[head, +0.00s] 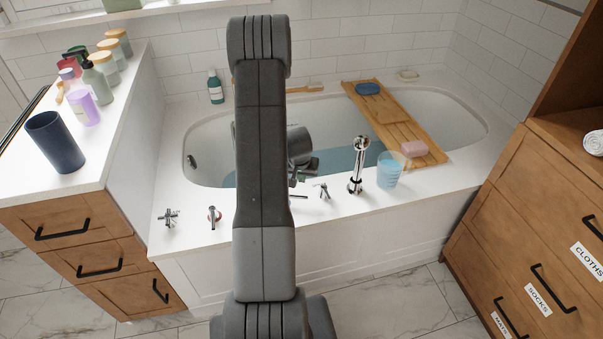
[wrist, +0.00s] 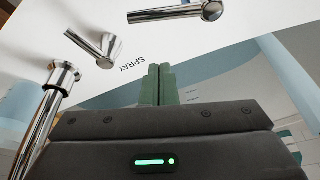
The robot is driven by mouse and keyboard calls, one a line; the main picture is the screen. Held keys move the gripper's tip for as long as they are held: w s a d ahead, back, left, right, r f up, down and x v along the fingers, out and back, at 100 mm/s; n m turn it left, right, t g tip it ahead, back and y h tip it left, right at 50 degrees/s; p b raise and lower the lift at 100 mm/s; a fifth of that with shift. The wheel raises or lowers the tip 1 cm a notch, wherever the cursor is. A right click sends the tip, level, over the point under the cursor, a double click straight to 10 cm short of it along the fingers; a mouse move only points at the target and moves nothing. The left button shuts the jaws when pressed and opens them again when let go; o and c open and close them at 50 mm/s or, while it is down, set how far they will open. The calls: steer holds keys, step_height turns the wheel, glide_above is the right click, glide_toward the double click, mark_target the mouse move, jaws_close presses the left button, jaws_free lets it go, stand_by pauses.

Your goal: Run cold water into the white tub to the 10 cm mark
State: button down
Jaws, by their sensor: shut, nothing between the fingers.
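The white tub (head: 205,137) is built into a white surround and holds pale blue water (head: 340,160); its depth cannot be read. My gripper (wrist: 158,70) is shut and empty, its green fingers over the tub's front rim near the printed word SPRAY (wrist: 132,62). Two chrome levers, one on the left (wrist: 96,47) and one at the top (wrist: 178,14), lie just beyond the fingertips, apart from them. My arm hides part of the rim.
A chrome hand shower (head: 357,165) stands upright beside a clear cup of blue liquid (head: 389,170) on the rim. A wooden bath tray (head: 395,117) crosses the tub, bearing a pink block (head: 414,148) and a blue item (head: 368,89). Cabinets flank the tub.

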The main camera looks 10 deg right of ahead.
steer(key=x, duration=0.5)
steer(key=shift+s, duration=0.1)
steer(key=shift+s+a+f+b, duration=0.1)
steer(key=shift+s+f+b, duration=0.15)
steer(key=shift+b, duration=0.15)
steer(key=shift+s+a+r+b, duration=0.2)
steer(key=shift+s+b, duration=0.1)
steer(key=shift+s, duration=0.2)
steer(key=shift+s+a+r+b, duration=0.2)
steer(key=shift+s+a+b, duration=0.1)
steer(key=shift+s, duration=0.2)
steer(key=shift+s+a+r+b, duration=0.2)
steer(key=shift+s+b, duration=0.1)
steer(key=shift+s, duration=0.2)
steer(key=shift+f+b, duration=0.15)
steer(key=shift+b, duration=0.7)
